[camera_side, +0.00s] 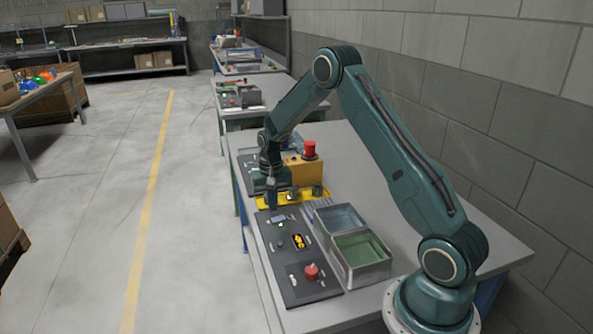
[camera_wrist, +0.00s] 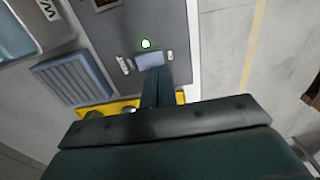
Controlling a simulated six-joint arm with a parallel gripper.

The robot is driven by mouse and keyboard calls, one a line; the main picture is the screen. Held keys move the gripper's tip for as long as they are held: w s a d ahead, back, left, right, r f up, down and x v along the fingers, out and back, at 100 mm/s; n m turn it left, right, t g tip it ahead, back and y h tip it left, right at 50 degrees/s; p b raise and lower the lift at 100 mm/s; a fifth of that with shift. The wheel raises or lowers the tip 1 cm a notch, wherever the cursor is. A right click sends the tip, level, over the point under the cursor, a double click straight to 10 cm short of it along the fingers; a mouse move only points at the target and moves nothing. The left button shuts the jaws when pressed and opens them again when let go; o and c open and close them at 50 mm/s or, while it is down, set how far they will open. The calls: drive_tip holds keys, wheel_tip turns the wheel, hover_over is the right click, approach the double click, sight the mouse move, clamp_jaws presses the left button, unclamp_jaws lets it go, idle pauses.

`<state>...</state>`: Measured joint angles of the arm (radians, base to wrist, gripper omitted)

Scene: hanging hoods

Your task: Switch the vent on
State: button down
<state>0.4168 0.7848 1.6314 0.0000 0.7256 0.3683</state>
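A dark control panel (camera_side: 276,262) lies flat on the bench. Near its far end is a pale blue-grey rocker-like switch (camera_side: 277,217), with a small green-rimmed lamp (camera_side: 281,225) beside it. In the wrist view the switch (camera_wrist: 150,60) sits between two white labels, and the lamp (camera_wrist: 145,43) looks bright. My gripper (camera_side: 272,207) points down over the panel's far end, close to the switch. In the wrist view its fingers (camera_wrist: 158,80) are together, with nothing seen between them. Whether the tip touches the switch, I cannot tell. No hanging hood is visible.
The panel also has a red button (camera_side: 312,271), a yellow-marked control (camera_side: 299,241) and a dark knob (camera_side: 281,243). Metal bins (camera_side: 361,258) stand right of it. A yellow tray (camera_side: 251,199) and a yellow box with a red button (camera_side: 309,149) stand behind.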

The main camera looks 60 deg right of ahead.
drive_tip(key=shift+r, duration=1.85)
drive_tip(key=shift+r, duration=0.1)
drive_tip(key=s+a+r+n+t, duration=0.1)
drive_tip(key=s+a+r, duration=0.25)
drive_tip(key=r, duration=0.25)
drive_tip(key=s+a+r+n+t, duration=0.1)
drive_tip(key=s+a+r+n, duration=0.1)
drive_tip(key=a+r, duration=0.3)
drive_tip(key=s+a+r+n, duration=0.1)
drive_tip(key=s+a+r, duration=0.2)
drive_tip(key=r, duration=0.4)
drive_tip(key=s+a+r+n+t, duration=0.1)
drive_tip(key=s+a, duration=0.3)
drive_tip(key=s, duration=0.6)
drive_tip(key=s+a+r+n+t, duration=0.2)
drive_tip(key=s+a+r+n, duration=0.1)
drive_tip(key=s, duration=0.7)
drive_tip(key=shift+s+a+n+t, duration=0.15)
drive_tip(key=shift+a+n+t, duration=0.25)
drive_tip(key=shift+a, duration=0.65)
